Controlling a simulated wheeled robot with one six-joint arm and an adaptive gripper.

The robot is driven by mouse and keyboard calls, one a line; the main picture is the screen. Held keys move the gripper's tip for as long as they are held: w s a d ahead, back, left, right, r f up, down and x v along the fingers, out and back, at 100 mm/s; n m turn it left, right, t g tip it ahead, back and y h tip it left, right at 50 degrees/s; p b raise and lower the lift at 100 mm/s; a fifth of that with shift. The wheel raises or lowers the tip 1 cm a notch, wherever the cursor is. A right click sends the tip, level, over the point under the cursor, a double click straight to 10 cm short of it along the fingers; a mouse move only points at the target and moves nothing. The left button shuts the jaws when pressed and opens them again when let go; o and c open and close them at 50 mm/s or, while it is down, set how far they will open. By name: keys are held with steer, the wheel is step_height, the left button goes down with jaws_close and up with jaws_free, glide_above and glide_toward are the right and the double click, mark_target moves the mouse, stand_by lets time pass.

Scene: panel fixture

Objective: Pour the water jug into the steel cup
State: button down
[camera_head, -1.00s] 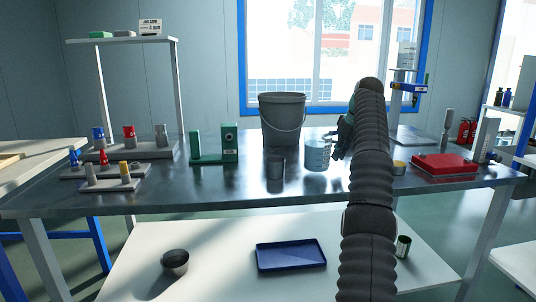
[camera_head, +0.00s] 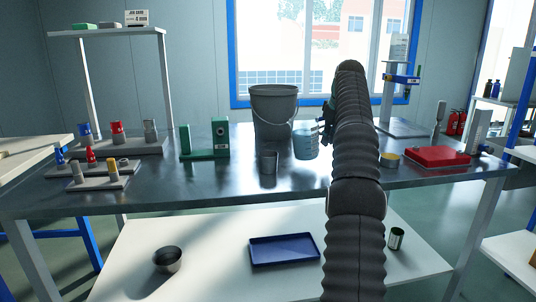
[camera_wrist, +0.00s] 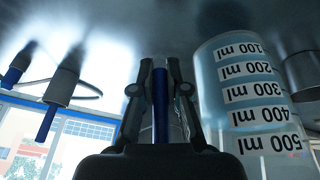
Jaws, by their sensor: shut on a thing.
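The water jug (camera_head: 306,143) is a pale blue see-through jug on the right of the steel cup. It looks upright, just above or on the table; I cannot tell for sure. In the wrist view, which is upside down, the jug (camera_wrist: 245,95) shows its 100 to 500 ml marks. My gripper (camera_head: 326,130) is at the jug's right side, partly hidden by my arm. In the wrist view my gripper (camera_wrist: 160,70) is shut around a narrow blue strip beside the jug, apparently its handle. The steel cup (camera_head: 270,163) stands upright near the table's front edge.
A grey bucket (camera_head: 274,112) stands close behind the cup and jug. A green fixture (camera_head: 204,150) is at left. A yellow-topped tin (camera_head: 390,160) and a red case (camera_head: 437,156) are at right. The table in front of the jug is clear.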

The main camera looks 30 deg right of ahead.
mark_target(317, 123)
steer(key=shift+w+a+r+n+h, duration=0.1)
steer(key=shift+a+r+n+h, duration=0.1)
steer(key=shift+a+r+h, duration=0.5)
steer(key=shift+a+r+n+h, duration=0.2)
steer(key=shift+a+r+h, duration=0.15)
steer(key=shift+r+h, duration=0.6)
steer(key=shift+f+h, duration=0.15)
steer(key=shift+h, duration=0.1)
steer(key=shift+a+r+h, duration=0.35)
steer(key=shift+a+h, duration=0.1)
steer(key=shift+a, duration=0.1)
steer(key=shift+a+r+h, duration=0.35)
steer(key=shift+a+h, duration=0.1)
steer(key=shift+a, duration=0.1)
stand_by(0.9)
steer(key=shift+a+r+n+h, duration=0.35)
steer(key=shift+n+h, duration=0.05)
steer(key=shift+h, duration=0.2)
stand_by(2.2)
steer(key=shift+d, duration=0.1)
steer(key=d+f+y, duration=0.2)
steer(key=d+y, duration=0.1)
steer(key=shift+f+m+y, duration=0.25)
steer(key=shift+m+y, duration=0.05)
steer(key=shift+m, duration=0.1)
